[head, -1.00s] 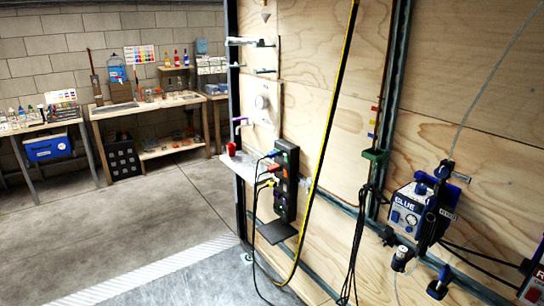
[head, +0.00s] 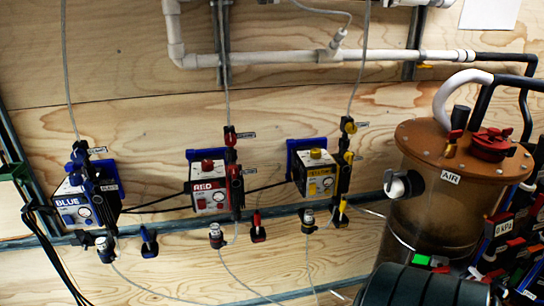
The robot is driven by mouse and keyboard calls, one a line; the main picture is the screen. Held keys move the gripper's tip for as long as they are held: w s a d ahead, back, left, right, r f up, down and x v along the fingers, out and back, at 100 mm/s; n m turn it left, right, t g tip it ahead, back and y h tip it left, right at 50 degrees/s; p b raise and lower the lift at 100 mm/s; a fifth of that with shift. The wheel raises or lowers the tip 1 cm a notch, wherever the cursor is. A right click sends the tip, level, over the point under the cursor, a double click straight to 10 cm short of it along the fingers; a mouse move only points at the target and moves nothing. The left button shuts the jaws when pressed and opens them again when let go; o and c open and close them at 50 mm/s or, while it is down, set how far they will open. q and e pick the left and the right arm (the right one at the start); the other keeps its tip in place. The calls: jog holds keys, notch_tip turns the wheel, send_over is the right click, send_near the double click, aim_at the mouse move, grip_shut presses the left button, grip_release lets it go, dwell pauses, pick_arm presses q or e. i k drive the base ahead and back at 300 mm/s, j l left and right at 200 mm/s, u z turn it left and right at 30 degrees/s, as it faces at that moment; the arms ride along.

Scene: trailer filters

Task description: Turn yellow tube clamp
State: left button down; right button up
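The yellow-marked unit (head: 318,180) is on the plywood wall, right of the middle in the head view. A black upright fitting (head: 343,185) stands along its right side. A yellow part (head: 348,125) sits at the top of this fitting, where a clear tube comes down from above. It looks like the yellow tube clamp, but its turn position is too small to tell. Another yellow part (head: 342,206) shows lower down on the fitting. Neither of my grippers shows in the head view.
Similar blue (head: 72,202) and red (head: 208,190) units hang to the left. A brown-lidded tank marked AIR (head: 440,205) stands to the right, beside a cluster of black and coloured parts (head: 503,240). White pipes (head: 270,57) run above. Loose tubes hang below the units.

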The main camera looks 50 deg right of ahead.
aim_at(350, 128)
jog(key=z, duration=2)
